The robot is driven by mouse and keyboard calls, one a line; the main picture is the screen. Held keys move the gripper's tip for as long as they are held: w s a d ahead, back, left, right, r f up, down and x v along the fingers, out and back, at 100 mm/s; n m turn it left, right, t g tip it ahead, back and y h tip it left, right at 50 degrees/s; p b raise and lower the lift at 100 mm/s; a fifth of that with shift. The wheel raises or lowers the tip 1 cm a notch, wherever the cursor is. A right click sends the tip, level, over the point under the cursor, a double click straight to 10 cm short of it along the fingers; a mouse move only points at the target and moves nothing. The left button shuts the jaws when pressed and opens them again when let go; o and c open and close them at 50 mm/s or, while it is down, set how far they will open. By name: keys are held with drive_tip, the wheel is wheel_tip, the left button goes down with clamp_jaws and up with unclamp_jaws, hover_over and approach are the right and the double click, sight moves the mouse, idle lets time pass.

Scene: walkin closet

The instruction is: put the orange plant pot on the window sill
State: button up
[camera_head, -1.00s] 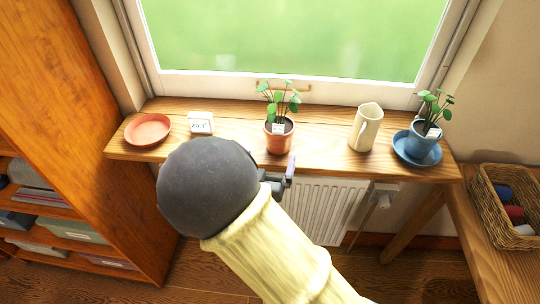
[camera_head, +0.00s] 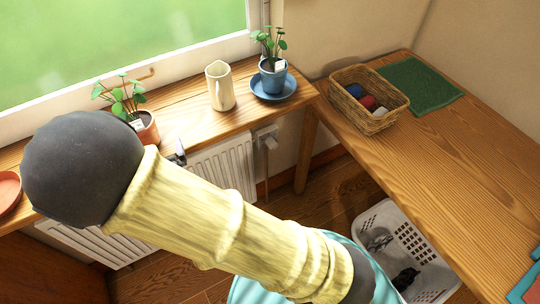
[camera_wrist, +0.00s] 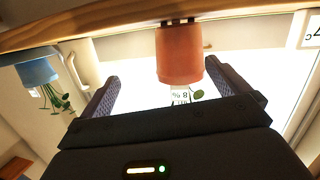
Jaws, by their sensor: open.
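The orange plant pot (camera_head: 148,130), with a round-leaved green plant and a white tag, stands upright on the wooden window sill (camera_head: 188,112). My arm partly hides it in the head view. In the wrist view, which is upside down, the orange pot (camera_wrist: 180,55) appears between the two open fingers of my gripper (camera_wrist: 160,72), with a gap on either side. I cannot tell how far the fingers reach around it. In the head view only a bit of my gripper (camera_head: 178,154) shows at the sill's front edge.
On the sill right of the pot stand a cream jug (camera_head: 220,88) and a blue pot (camera_head: 272,76) on a blue saucer (camera_head: 286,91). An orange saucer (camera_head: 8,190) lies left. A radiator (camera_head: 228,165) is below. A wicker basket (camera_head: 383,122) sits on the right-hand table.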

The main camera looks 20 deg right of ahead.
drive_tip(key=w+d+f+m+g, duration=0.2)
drive_tip(key=d+g, duration=0.5)
drive_tip(key=d, duration=0.6)
drive_tip(key=s+d+r+g, duration=0.1)
drive_tip(key=s+d+g, duration=0.2)
drive_tip(key=s+d, duration=0.3)
drive_tip(key=s+d+r+g+h, duration=0.1)
drive_tip(key=s+d+r+g, duration=0.1)
drive_tip(key=s+d, duration=0.5)
drive_tip(key=d+g, duration=0.1)
drive_tip(key=d, duration=0.3)
